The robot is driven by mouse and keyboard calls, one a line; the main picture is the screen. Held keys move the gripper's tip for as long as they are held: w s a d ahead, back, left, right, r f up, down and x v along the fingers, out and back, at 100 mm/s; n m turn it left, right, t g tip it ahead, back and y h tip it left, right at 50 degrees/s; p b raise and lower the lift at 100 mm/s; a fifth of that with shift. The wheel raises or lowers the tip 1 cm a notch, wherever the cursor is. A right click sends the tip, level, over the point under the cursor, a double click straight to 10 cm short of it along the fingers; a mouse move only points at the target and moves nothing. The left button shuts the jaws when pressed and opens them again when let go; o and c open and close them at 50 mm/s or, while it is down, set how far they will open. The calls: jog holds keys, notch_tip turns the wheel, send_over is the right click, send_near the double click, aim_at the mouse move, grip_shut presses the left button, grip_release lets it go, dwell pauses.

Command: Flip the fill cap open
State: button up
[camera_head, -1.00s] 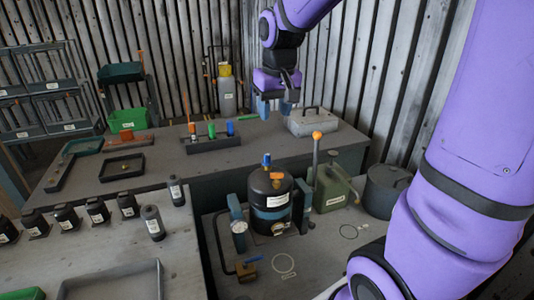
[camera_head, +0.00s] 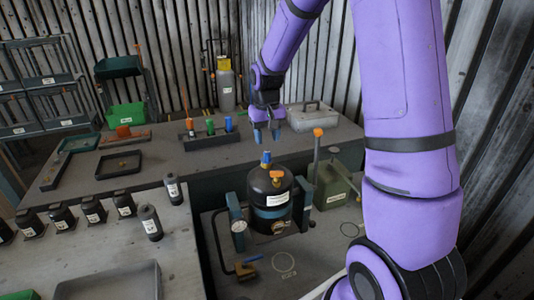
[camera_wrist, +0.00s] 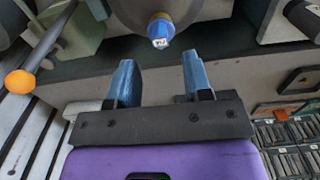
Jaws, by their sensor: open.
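A black round tank (camera_head: 270,200) with a white label and a blue band stands on the lower bench. A blue cap (camera_head: 266,159) sits upright on its top, beside an orange knob (camera_head: 276,177). I cannot tell which part is the fill cap. In the wrist view the blue cap (camera_wrist: 161,30) shows just beyond my fingertips, roughly midway between them, apart from both. My gripper (camera_head: 266,134) is open and empty, above and behind the tank in the head view; its two blue fingers (camera_wrist: 160,75) are spread in the wrist view.
A green can (camera_head: 333,187) and an upright lever with an orange ball (camera_head: 318,132) stand close right of the tank. Gauge-bearing brackets (camera_head: 238,224) flank the tank. A grey lidded case (camera_head: 313,117) and a marker rack (camera_head: 208,137) lie on the back bench.

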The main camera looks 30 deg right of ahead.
aim_at(267, 152)
jog(key=shift+f, duration=3.15)
grip_shut()
